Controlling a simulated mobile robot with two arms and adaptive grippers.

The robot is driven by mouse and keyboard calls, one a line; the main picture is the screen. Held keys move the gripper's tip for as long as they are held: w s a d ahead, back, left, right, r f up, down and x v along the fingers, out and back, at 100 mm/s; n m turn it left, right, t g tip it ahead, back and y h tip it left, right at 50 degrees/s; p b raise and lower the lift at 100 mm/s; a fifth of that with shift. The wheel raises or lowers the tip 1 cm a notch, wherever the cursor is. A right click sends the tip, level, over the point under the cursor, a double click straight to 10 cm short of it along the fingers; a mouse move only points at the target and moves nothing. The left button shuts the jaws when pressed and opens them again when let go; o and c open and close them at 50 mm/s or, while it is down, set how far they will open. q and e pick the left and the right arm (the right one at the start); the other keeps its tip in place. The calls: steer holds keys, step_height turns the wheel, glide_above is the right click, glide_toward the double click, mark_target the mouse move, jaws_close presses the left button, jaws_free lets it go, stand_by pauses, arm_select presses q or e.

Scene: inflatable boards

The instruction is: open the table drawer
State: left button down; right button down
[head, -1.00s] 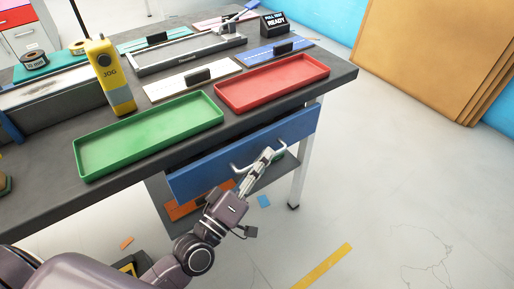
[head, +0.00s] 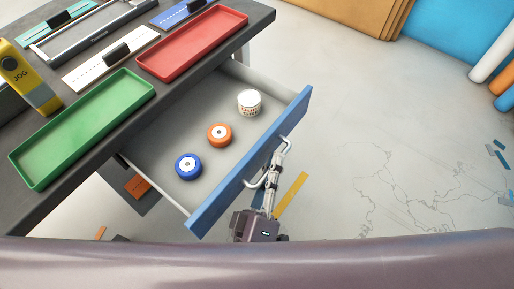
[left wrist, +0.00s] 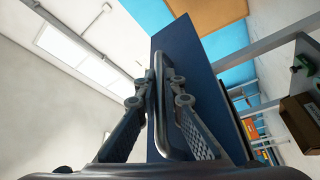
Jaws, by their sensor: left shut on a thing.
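The table drawer (head: 245,165) stands pulled well out from under the dark table top (head: 75,175). Its blue front (head: 225,196) has a silver bar handle (head: 256,183). Inside lie a blue roll (head: 188,167), an orange roll (head: 219,134) and a white labelled tub (head: 249,102). My left gripper (head: 277,160) is at the handle, shut on it. In the left wrist view the fingers (left wrist: 165,90) close around the handle bar in front of the blue panel (left wrist: 195,65). My right gripper is not in view.
A green tray (head: 85,128) and a red tray (head: 192,45) lie on the table near its front edge. A yellow JOG device (head: 28,80) stands at the left. Cardboard sheets (head: 350,12) lean at the back.

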arm_select(q)
steer(key=shift+s+d, duration=0.45)
steer(key=shift+d, duration=0.1)
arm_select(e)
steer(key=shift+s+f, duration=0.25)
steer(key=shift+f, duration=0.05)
arm_select(q)
steer(key=shift+f, duration=0.1)
steer(key=c, duration=2.3)
jaws_free()
steer(key=v, duration=1.2)
